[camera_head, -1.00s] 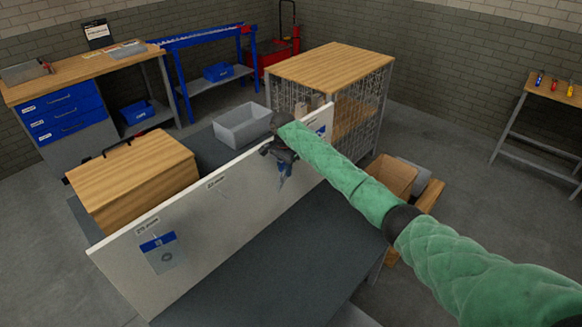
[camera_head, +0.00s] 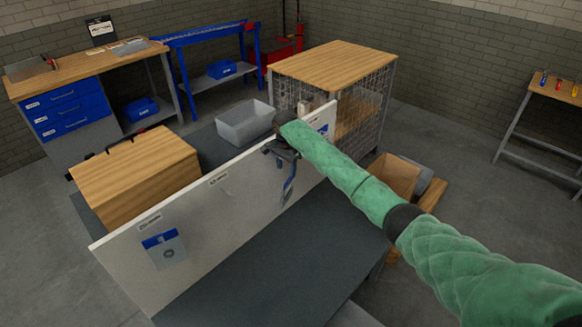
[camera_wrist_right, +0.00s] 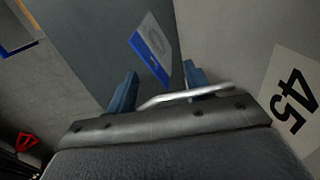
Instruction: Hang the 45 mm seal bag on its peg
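My right gripper (camera_head: 284,158) is at the front face of the white board (camera_head: 235,215), toward its right end. In the right wrist view its two blue fingers (camera_wrist_right: 160,88) stand apart with nothing clamped between them. A metal peg (camera_wrist_right: 185,95) crosses the gap between the fingers. The 45 label (camera_wrist_right: 294,90) is on the board at the right. My left gripper is out of view.
Another blue-topped bag (camera_head: 165,248) hangs at the board's left end. An empty-looking labelled spot (camera_head: 218,180) is mid-board. The dark table (camera_head: 275,265) before the board is clear. A grey bin (camera_head: 243,124) and a wooden-topped box (camera_head: 135,172) stand behind it.

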